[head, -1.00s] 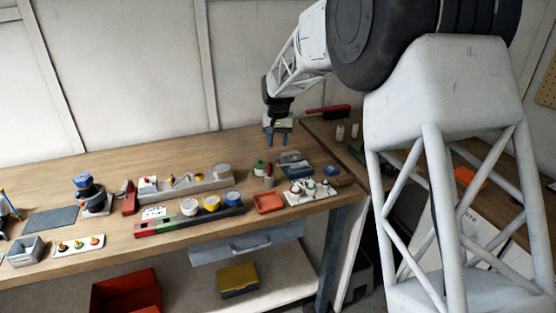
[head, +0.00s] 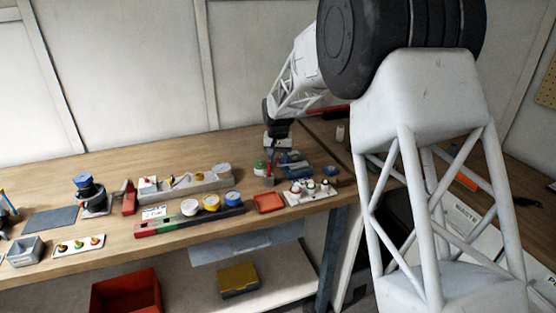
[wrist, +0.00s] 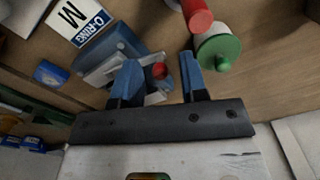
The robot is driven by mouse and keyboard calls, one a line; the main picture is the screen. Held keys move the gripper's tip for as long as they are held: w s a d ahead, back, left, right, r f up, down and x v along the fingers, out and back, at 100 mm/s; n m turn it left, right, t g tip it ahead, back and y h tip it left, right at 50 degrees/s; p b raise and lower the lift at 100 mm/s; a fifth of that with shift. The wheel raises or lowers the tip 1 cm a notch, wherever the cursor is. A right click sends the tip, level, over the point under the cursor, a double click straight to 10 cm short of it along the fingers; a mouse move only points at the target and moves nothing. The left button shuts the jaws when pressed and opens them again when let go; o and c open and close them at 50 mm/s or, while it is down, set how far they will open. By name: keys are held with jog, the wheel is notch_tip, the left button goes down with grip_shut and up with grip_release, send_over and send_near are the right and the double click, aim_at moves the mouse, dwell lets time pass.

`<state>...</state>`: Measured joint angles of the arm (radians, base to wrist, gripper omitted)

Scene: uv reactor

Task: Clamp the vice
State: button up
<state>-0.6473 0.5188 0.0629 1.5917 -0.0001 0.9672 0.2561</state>
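The vice, which I take to be the blue-grey block with pale metal parts (wrist: 112,48), is just beyond my gripper in the wrist view. In the head view the vice (head: 296,168) is at the right end of the bench, partly behind my gripper. A round red knob (wrist: 159,71) shows between the fingers, beside the vice; whether it is fixed to the vice is unclear. My gripper (wrist: 160,80) is open, with blue fingertips spread apart. The left finger overlaps the vice's pale metal part in the picture; contact cannot be told. It also shows in the head view (head: 279,149).
A green-lidded jar (wrist: 217,48) and a red cylinder (wrist: 196,16) stand close by the right finger. An O-ring label (wrist: 78,22) and a small blue box (wrist: 50,74) lie left. A red tray (head: 268,203) and a white ring holder (head: 310,194) sit near the bench's front edge.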

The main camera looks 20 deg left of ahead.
jog(key=shift+f, duration=0.25)
jog(key=shift+c, duration=0.3)
grip_shut()
